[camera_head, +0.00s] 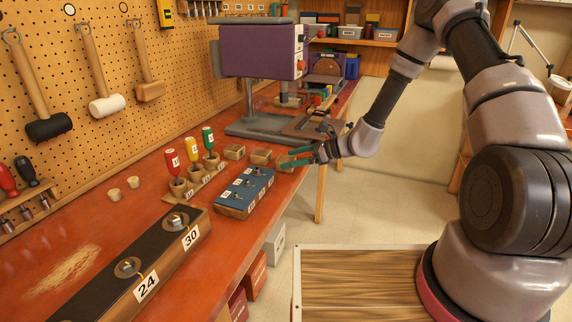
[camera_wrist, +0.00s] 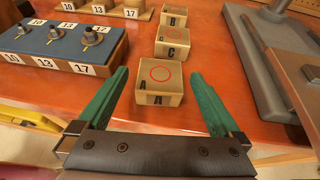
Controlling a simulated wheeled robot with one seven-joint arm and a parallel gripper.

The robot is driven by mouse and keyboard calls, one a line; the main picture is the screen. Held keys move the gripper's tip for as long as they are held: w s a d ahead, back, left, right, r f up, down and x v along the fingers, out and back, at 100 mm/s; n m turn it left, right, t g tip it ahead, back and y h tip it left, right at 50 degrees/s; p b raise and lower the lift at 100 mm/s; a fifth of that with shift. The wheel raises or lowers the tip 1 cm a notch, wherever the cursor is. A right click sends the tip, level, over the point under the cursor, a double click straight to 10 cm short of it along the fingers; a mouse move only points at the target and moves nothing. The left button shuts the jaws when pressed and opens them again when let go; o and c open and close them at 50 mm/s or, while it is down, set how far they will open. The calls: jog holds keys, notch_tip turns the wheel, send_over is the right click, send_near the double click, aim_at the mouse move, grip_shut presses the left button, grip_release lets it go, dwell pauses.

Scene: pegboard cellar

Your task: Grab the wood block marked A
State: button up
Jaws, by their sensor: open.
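The wood block marked A (camera_wrist: 160,82) sits on the red-orange bench top near its front edge, a small tan cube with a red circle on top and the letter A on its sides. In the wrist view it lies between and just beyond the fingertips of my gripper (camera_wrist: 160,77). My gripper is open, with green fingers on either side of the block and apart from it. In the head view my gripper (camera_head: 297,157) is at the bench's front edge, partly hiding block A (camera_head: 284,161). Block C (camera_wrist: 173,43) and block B (camera_wrist: 173,16) stand in a row behind A.
A blue-topped bolt board (camera_wrist: 62,47) marked 10, 13, 17 is to the left of block A. A grey machine base (camera_wrist: 262,65) is to the right. Screwdrivers (camera_head: 191,150) stand in a wooden holder (camera_head: 180,197). A black-topped board (camera_head: 150,255) lies nearer.

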aim_at(282, 158)
jog(key=x, duration=0.2)
jog(key=shift+w+a+f, duration=0.1)
jog(key=shift+w+a, duration=0.05)
jog(key=shift+a, duration=0.1)
jog(key=c, duration=1.3)
